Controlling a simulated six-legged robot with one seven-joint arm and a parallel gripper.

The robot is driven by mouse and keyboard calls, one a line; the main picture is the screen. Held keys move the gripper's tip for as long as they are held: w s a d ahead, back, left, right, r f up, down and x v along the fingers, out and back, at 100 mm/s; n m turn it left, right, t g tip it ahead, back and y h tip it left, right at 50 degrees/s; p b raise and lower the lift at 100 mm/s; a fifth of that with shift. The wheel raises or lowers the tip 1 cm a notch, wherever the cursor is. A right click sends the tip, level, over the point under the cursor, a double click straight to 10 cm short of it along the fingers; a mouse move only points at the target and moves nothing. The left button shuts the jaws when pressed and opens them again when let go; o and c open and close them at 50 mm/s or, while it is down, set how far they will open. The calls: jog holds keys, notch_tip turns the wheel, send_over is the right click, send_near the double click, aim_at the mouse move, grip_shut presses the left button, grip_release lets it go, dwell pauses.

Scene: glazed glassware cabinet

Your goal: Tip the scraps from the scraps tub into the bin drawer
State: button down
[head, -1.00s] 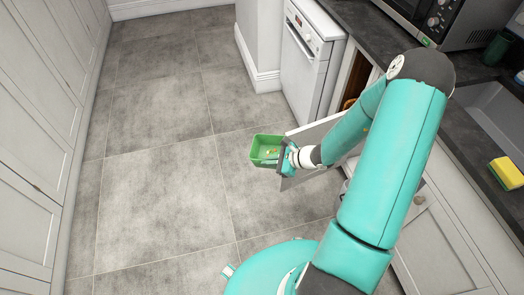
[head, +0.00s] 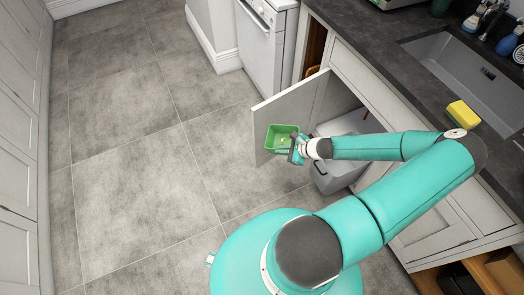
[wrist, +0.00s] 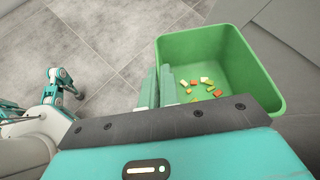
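The green scraps tub (head: 283,132) is held in the air, upright, in front of a pale panel that stands out from the cabinet. In the wrist view the tub (wrist: 225,55) has several orange, yellow and green scraps (wrist: 205,88) on its floor. My gripper (wrist: 159,88) is shut on the tub's near left wall, with a finger on each side of it. In the head view my gripper (head: 297,149) is at the tub's right side. The grey bin (head: 332,181) of the bin drawer stands at the cabinet, right of the tub, partly hidden by my arm.
The pale panel (head: 266,115) stands left of the bin, behind the tub. The dark worktop (head: 385,62) holds a sink (head: 465,75) and a yellow-green sponge (head: 463,113). A white appliance (head: 262,45) stands at the back. The tiled floor (head: 140,170) on the left is clear.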

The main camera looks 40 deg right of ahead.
jog(key=s+d+f+m+h, duration=0.1)
jog(key=s+d+m+h, duration=0.35)
jog(key=d, duration=0.85)
jog(key=s+d+f+m+h, duration=0.1)
jog(key=s+d+m+h, duration=0.3)
jog(key=d, duration=1)
notch_tip(320, 180, down, 10)
jog(key=s+r+n+g+h, duration=0.1)
jog(key=s+n+g+h, duration=0.2)
jog(key=n+g+h, duration=0.6)
notch_tip(320, 180, up, 10)
jog(key=w+m+t+y, duration=0.1)
jog(key=m+t+y, duration=0.8)
jog(key=t+y, duration=0.2)
jog(key=shift+m+t, duration=0.3)
jog(key=shift+m, duration=0.05)
dwell(1.0)
